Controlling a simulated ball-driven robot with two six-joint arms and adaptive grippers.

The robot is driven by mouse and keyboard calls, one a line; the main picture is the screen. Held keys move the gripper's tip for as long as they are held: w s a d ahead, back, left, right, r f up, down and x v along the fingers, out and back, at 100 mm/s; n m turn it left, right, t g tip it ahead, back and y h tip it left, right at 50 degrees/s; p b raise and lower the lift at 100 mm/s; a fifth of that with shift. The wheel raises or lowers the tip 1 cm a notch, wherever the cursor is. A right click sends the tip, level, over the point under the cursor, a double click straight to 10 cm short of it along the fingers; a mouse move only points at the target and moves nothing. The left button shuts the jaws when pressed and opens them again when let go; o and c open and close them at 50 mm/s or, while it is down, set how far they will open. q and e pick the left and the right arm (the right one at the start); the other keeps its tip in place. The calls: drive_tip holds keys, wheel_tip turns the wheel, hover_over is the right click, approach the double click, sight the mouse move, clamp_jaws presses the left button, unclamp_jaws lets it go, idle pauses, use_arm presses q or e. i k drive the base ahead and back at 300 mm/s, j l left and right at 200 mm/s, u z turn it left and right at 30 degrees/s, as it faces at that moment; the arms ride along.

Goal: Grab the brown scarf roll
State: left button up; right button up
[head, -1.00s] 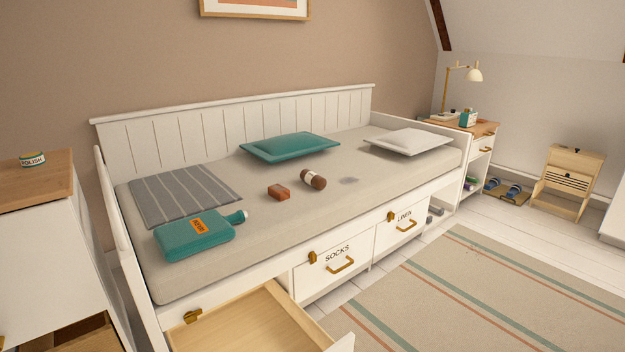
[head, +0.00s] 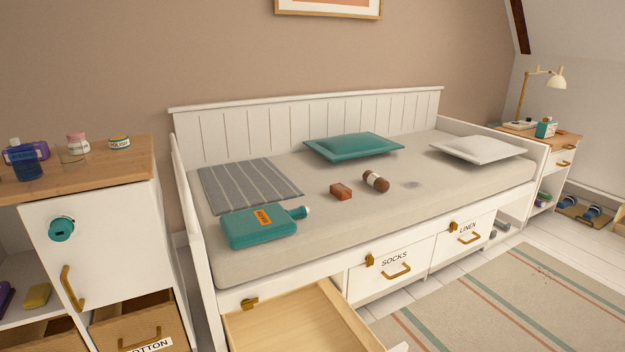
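The brown scarf roll (head: 376,181) lies on the daybed mattress (head: 330,229), right of the middle. It is a short dark brown cylinder with a pale band around it. A small reddish-brown block (head: 341,191) lies just left of it, apart from it. Neither of my grippers shows in the head view.
A teal bottle (head: 258,227) and a striped grey cloth (head: 250,185) lie at the mattress's left. Teal (head: 352,147) and white (head: 476,149) pillows lie behind. An open, empty-looking drawer (head: 300,325) juts out below the bed's front left.

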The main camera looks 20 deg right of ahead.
sight(377, 182)
drive_tip(key=i+l+u, duration=0.1)
drive_tip(key=l+u, duration=0.3)
drive_tip(key=l, duration=0.15)
drive_tip(key=l+u, duration=0.85)
drive_tip(key=l, duration=0.25)
